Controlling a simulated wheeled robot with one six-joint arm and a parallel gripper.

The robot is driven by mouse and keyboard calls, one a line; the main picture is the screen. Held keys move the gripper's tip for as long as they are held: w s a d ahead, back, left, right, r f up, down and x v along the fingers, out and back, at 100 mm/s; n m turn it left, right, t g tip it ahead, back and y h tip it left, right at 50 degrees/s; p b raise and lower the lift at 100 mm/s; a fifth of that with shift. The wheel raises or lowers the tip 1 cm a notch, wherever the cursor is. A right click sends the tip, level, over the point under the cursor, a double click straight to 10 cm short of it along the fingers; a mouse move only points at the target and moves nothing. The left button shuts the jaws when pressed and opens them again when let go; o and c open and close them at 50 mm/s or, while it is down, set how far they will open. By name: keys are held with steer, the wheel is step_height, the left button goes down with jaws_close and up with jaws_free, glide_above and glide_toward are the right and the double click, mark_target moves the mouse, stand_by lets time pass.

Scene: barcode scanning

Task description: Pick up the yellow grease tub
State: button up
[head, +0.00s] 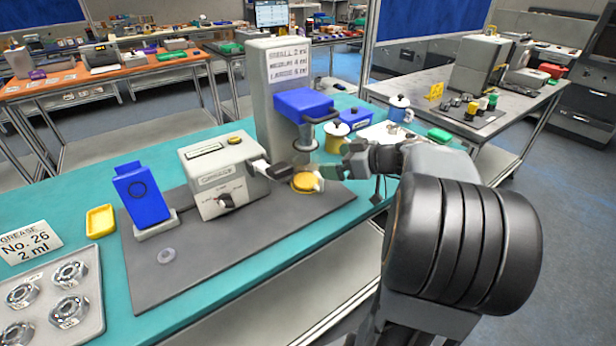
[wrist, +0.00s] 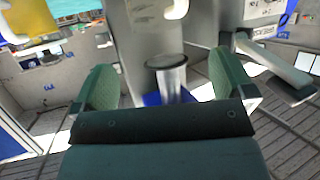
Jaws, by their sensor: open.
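In the head view a low round yellow tub (head: 304,183) sits on the dark mat below the blue-headed dispenser. My gripper (head: 325,175) reaches in from the right, close beside the tub; whether they touch is unclear. In the wrist view my gripper (wrist: 168,75) is open with green fingers wide apart. A grey metal cylinder (wrist: 170,80) shows beyond the gap, and I see nothing held. A yellow container (wrist: 28,20), partly cut off at the upper left there, looks like the yellow pot; I cannot confirm which it is.
The dispenser's blue head (head: 303,102) overhangs the tub. A grey grease machine (head: 222,180) with a dark-tipped arm stands to the left. A yellow pot with a white lid (head: 337,137) stands behind my gripper. The mat's front (head: 205,262) is mostly clear.

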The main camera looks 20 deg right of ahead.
steer(key=p, duration=0.2)
glide_toward(296, 163)
steer(key=shift+x, duration=2.2)
steer(key=shift+b, duration=0.3)
steer(key=shift+r, duration=0.1)
steer(key=c, duration=0.9)
